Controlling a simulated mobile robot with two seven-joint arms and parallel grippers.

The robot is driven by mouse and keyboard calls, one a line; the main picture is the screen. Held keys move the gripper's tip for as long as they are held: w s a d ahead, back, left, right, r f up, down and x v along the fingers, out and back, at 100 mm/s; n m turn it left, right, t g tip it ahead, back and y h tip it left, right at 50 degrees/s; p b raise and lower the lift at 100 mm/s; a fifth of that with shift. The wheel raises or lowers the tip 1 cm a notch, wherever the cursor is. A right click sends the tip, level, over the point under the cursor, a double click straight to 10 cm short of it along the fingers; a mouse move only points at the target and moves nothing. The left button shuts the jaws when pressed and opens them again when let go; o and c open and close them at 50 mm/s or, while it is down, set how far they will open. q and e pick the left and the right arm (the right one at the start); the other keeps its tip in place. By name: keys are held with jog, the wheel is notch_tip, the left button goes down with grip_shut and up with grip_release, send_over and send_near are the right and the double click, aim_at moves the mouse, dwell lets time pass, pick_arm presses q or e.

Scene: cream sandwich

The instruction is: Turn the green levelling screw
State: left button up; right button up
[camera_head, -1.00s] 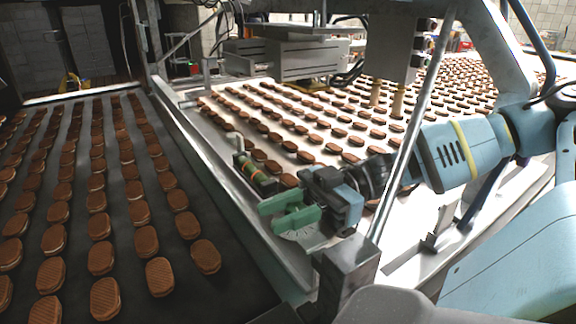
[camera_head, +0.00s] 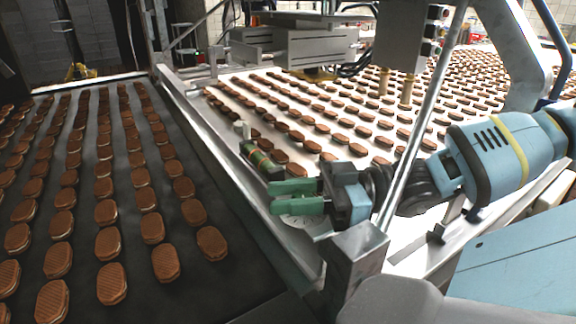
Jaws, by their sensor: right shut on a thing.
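My right gripper (camera_head: 276,197) has two green fingers pointing left and comes in from the right on a blue and black wrist. It is low over a pale round dial (camera_head: 303,220) with markings, on the metal frame beside the white conveyor. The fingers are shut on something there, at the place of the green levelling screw. The screw itself is hidden between the fingers, whose green makes it hard to tell apart. Just behind the fingers lies a dark green cylinder (camera_head: 258,160) with a reddish band, apart from them. My left gripper is not in view.
A dark belt (camera_head: 225,290) with rows of brown biscuits runs along the left. A white belt (camera_head: 222,100) with more biscuits is behind. A slanting metal post (camera_head: 420,110) on a square block (camera_head: 357,255) stands close in front of my right wrist.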

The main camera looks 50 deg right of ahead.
jog(key=shift+r, duration=0.15)
jog(key=o, duration=1)
jog(key=shift+c, duration=0.2)
